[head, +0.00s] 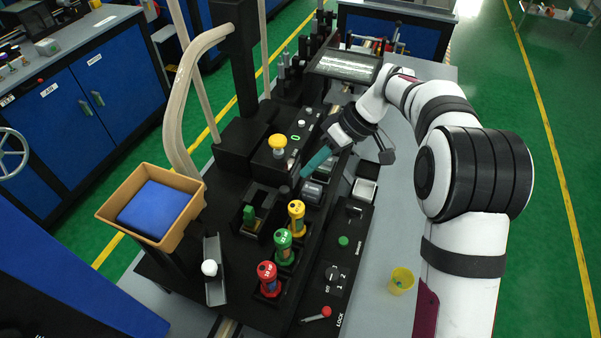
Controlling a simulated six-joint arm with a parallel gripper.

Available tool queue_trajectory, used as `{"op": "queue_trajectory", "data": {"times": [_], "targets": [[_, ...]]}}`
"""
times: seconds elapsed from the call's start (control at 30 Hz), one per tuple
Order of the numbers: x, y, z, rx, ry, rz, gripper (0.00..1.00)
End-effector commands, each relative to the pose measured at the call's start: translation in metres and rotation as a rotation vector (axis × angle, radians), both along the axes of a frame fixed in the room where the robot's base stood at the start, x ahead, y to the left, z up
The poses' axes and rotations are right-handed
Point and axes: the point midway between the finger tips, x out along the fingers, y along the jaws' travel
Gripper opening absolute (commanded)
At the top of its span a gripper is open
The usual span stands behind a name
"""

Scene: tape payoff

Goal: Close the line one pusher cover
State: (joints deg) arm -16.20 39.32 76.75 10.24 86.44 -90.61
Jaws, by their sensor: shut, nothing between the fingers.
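My gripper (307,171) reaches in from the right over the black machine. Its teal fingers are shut and empty, pointing down and left. The fingertips are just above and right of a dark round knob (284,192); I cannot tell whether they touch it. A small silvery cylindrical part (312,190) sits in a recess just below the fingers. I cannot tell for certain which part is the line one pusher cover. A small black box with a pale inside (364,190) stands open at the machine's right edge.
Yellow, green and red numbered cylinders (284,247) stand in sockets in front. A yellow mushroom button (277,142) is behind the knob. A yellow cup (402,281) stands on the grey table at right.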

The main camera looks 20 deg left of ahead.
Motion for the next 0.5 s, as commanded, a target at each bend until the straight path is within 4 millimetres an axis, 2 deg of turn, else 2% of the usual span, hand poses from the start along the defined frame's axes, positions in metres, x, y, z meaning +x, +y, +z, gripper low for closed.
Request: {"op": "queue_trajectory", "data": {"times": [0.1,0.2,0.5], "targets": [[-0.017,0.008,-0.001,-0.001,-0.002,0.0,0.0],[-0.025,0.012,-0.003,-0.001,-0.002,0.0,0.0],[-0.029,0.014,-0.004,-0.001,-0.004,-0.002,0.0]]}}
